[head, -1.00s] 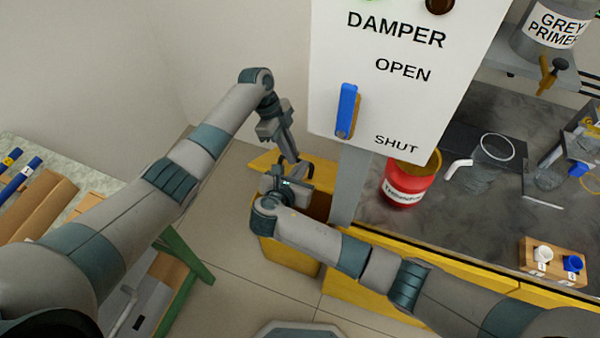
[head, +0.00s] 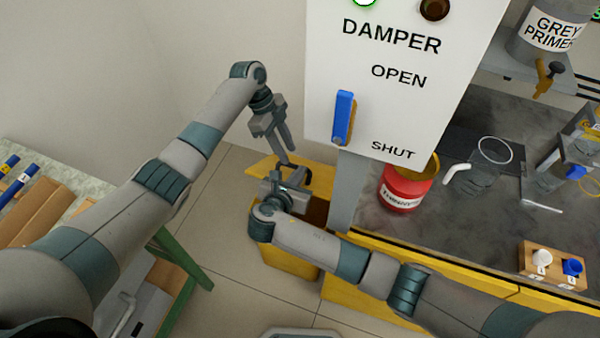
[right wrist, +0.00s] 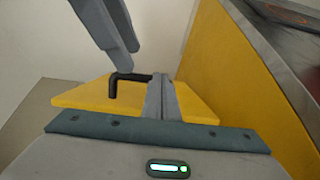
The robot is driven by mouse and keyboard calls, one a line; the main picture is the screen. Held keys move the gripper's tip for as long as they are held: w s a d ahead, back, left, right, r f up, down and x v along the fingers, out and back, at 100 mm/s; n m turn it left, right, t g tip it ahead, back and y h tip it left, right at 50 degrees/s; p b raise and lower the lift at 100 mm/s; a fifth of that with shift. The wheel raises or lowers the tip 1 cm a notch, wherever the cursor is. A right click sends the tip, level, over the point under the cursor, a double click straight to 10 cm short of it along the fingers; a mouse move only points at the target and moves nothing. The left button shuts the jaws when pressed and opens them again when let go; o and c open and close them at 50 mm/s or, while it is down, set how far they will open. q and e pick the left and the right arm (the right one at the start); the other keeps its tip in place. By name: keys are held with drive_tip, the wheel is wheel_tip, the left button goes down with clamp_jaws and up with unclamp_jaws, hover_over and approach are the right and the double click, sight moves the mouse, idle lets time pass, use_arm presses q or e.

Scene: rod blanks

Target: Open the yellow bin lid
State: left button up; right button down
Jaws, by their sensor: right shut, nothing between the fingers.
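The yellow bin (head: 287,259) stands on the floor beside the yellow cabinet. Its lid (head: 257,166) is tilted up; in the right wrist view it is a yellow panel (right wrist: 84,94) with a black bar handle (right wrist: 113,88). A brown area that looks like the bin's inside shows by my right gripper. My right gripper (head: 296,181) is shut and empty, over the bin close to the handle; its fingers (right wrist: 160,97) overlap the lid in the wrist view, contact unclear. My left gripper (head: 287,157) points down just above the handle; its opening is unclear.
A white damper panel (head: 390,110) with a blue lever (head: 343,117) hangs right of my left gripper. A red tin (head: 405,192), a glass jug (head: 490,164) and a wooden block (head: 552,264) are on the grey worktop (head: 450,215). A green-legged table (head: 182,260) stands left.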

use_arm(q)
drive_tip(key=v, duration=0.8)
drive_tip(key=shift+r, duration=0.3)
use_arm(e)
drive_tip(key=shift+d+f, duration=0.2)
drive_tip(key=shift+f, duration=0.05)
